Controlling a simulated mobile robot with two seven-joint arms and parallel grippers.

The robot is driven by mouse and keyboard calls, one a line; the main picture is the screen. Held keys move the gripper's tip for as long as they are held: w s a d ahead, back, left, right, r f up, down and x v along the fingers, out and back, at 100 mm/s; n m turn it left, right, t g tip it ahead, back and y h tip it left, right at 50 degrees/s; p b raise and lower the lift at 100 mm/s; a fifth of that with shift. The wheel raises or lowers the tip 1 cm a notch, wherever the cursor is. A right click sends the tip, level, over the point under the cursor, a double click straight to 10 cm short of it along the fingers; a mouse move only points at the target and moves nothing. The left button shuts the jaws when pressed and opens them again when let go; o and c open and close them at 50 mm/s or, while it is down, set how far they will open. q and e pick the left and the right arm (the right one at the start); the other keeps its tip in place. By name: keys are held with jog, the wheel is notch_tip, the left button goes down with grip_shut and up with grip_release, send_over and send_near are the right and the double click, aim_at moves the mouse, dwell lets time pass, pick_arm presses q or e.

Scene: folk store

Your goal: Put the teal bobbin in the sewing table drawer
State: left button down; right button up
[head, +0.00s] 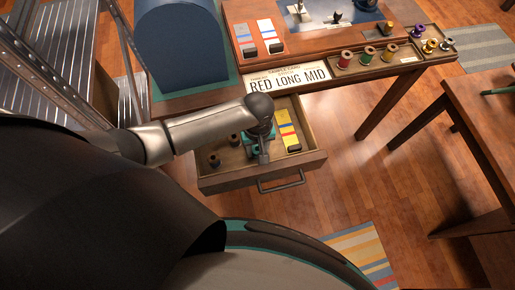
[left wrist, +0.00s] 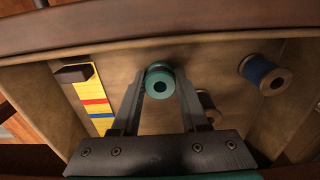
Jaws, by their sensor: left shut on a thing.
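The sewing table drawer (head: 240,183) stands pulled open under the table top, and its inside fills the left wrist view. The teal bobbin (left wrist: 159,80) is between the fingertips of my left gripper (left wrist: 160,88), which is shut on it. In the head view my left gripper (head: 263,157) points down inside the drawer's outline and mostly hides the bobbin. My right gripper is not in view.
The drawer also holds a striped yellow card (head: 288,132), a blue bobbin (left wrist: 265,72) and a brown bobbin (left wrist: 208,107). Another table (head: 485,110) stands at right.

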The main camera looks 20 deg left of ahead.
pick_arm(q)
jog(key=shift+r, duration=0.1)
jog(key=c, duration=0.8)
grip_release()
jog(key=o, duration=0.4)
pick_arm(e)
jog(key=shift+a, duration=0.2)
pick_arm(q)
jog(key=shift+r, duration=0.2)
notch_tip(320, 180, up, 12)
jog(key=p, duration=0.5)
jog(key=shift+f, duration=0.2)
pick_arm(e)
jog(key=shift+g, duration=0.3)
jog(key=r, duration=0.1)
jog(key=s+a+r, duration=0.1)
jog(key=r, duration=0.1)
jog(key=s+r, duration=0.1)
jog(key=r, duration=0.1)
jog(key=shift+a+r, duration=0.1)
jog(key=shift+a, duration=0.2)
